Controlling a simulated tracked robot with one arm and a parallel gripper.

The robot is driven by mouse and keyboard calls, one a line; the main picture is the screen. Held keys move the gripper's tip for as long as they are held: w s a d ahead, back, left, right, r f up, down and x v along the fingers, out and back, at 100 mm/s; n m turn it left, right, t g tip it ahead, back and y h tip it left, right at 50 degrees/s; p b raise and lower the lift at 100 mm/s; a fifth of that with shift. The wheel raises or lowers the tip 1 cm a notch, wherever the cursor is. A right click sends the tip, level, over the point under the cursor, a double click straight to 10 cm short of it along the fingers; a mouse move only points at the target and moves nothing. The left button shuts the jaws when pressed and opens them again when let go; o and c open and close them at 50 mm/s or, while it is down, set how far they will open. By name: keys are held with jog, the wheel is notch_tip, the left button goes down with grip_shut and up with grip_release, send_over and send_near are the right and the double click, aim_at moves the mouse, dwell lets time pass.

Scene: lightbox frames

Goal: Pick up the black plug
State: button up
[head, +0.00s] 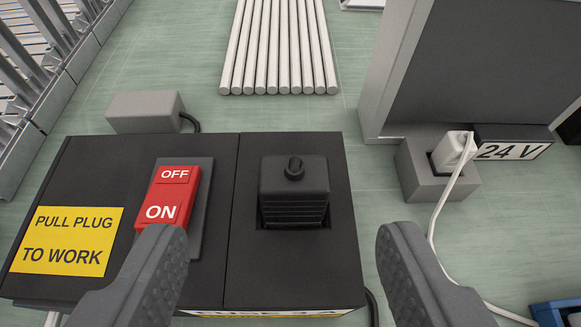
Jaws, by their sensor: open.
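The black plug (293,190) sits in the right half of a black box (345,262), upright, with ribbed sides and a small round knob on top. My gripper (276,245) is open and empty. Its left finger is over the front of the box below the red switch, and its right finger is to the right of the box. The plug lies between and beyond the two fingertips in the picture, and neither finger appears to touch it. The lower part of the plug is hidden in its recess.
On the box are a red ON/OFF switch (168,196) and a yellow "PULL PLUG TO WORK" label (66,241). A white plug (453,151) with a cable sits in a grey socket block (413,176) at right. Grey rods (278,50) lie behind. A blue crate (556,312) is at lower right.

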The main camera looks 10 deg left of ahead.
aim_at(294, 176)
jog(key=x, duration=0.3)
jog(key=shift+w+a+f, duration=0.1)
jog(key=shift+w+f, duration=0.05)
jog(key=shift+w, duration=0.1)
jog(key=shift+d+x, duration=0.15)
jog(key=shift+x, duration=1.2)
jog(key=shift+d+x, duration=0.1)
jog(key=shift+x, duration=1.25)
jog(key=c, duration=1.1)
jog(key=shift+o, duration=0.2)
